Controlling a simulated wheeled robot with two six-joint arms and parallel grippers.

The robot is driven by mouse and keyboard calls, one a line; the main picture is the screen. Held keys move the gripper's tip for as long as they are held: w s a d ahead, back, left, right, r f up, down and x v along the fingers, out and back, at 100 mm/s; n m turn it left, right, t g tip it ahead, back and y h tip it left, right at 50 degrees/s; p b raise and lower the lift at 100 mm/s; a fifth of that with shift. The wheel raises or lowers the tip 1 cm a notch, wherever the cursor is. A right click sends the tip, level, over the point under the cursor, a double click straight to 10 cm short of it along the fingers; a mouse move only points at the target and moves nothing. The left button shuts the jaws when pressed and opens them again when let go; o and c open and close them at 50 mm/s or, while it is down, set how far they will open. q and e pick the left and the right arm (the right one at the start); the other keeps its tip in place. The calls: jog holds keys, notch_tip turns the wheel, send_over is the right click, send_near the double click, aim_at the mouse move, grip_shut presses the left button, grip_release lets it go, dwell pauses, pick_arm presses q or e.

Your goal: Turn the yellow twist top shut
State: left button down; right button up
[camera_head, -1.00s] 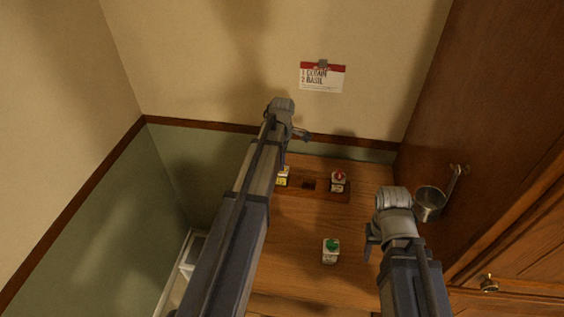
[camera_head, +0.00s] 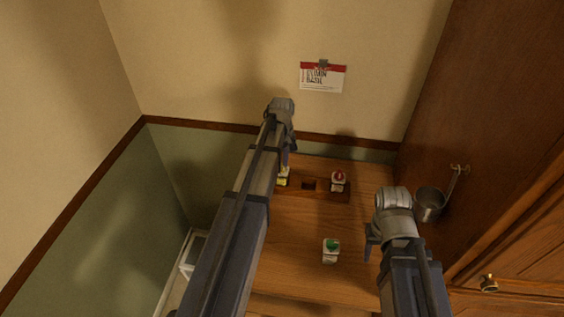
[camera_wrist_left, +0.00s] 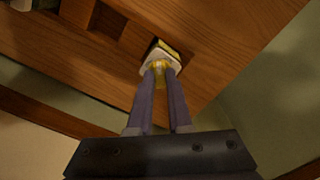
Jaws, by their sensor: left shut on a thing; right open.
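The jar with the yellow twist top (camera_wrist_left: 159,72) sits in the left slot of a wooden rack (camera_head: 324,190). In the head view the jar (camera_head: 282,180) is partly hidden by my left arm. My left gripper (camera_wrist_left: 160,68) is shut on the yellow twist top from above, with both fingers against its sides. I cannot tell how far the top is turned. My right gripper (camera_head: 373,241) is open and empty over the right side of the counter.
A red-topped jar (camera_head: 338,180) stands in the rack's right slot; the middle slot is empty. A green-topped jar (camera_head: 331,249) stands nearer on the wooden counter (camera_head: 300,228). A metal cup (camera_head: 428,205) hangs at the right wall. A card (camera_head: 322,77) is on the back wall.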

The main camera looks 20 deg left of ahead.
pick_arm(q)
jog(key=m, duration=0.4)
jog(key=shift+m, duration=1.8)
jog(key=c, duration=0.8)
grip_release()
jog(key=shift+r, duration=0.15)
notch_tip(320, 180, up, 8)
jog(key=p, duration=0.8)
jog(key=shift+f, duration=0.2)
